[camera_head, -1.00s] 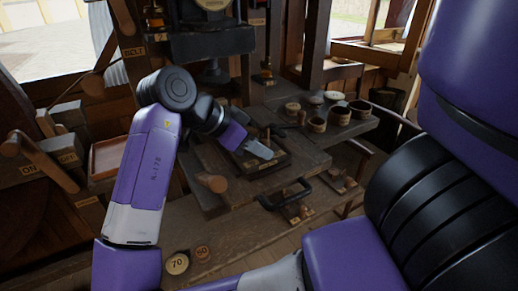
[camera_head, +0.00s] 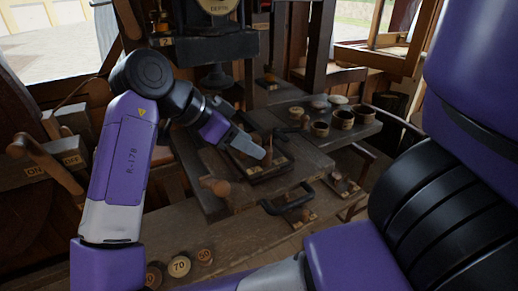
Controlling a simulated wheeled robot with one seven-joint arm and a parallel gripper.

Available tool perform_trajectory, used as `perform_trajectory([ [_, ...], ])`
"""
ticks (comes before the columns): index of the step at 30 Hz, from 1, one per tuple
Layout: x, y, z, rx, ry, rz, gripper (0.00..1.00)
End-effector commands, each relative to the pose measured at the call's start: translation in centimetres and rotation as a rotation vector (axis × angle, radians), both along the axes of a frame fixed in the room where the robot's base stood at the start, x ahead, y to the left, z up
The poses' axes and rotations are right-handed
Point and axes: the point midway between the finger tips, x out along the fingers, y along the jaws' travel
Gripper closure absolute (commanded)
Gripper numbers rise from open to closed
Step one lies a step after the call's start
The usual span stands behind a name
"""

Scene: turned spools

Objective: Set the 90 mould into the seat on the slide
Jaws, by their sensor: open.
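My gripper (camera_head: 251,149) reaches over the dark slide block (camera_head: 263,175) from the upper left. Its jaws are open, and I see nothing clearly held in them. An upright wooden peg (camera_head: 268,148) stands at the fingertips; I cannot tell if they touch. The seat is largely hidden by the gripper. On the low front bench lie round numbered pieces: one marked 70 (camera_head: 179,266), one that seems marked 50 (camera_head: 204,256), and a third (camera_head: 153,276) partly hidden by my arm. I cannot read a 90 on any piece.
A black looped handle (camera_head: 288,199) and a wooden knob (camera_head: 221,188) stick out at the slide's front. Several wooden cups (camera_head: 343,118) stand on a shelf to the right. A dark press head (camera_head: 213,77) hangs behind the slide. A lever box (camera_head: 65,160) is at left.

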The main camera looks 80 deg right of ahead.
Motion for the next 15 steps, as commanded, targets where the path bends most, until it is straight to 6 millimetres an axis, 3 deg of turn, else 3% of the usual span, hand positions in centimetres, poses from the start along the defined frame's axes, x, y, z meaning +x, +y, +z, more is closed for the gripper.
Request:
perform_trajectory([
  [6,2.3,1.9,3.1,-0.001,0.000,0.001,0.54],
  [15,3.5,3.0,4.7,-0.001,0.000,0.001,0.54],
])
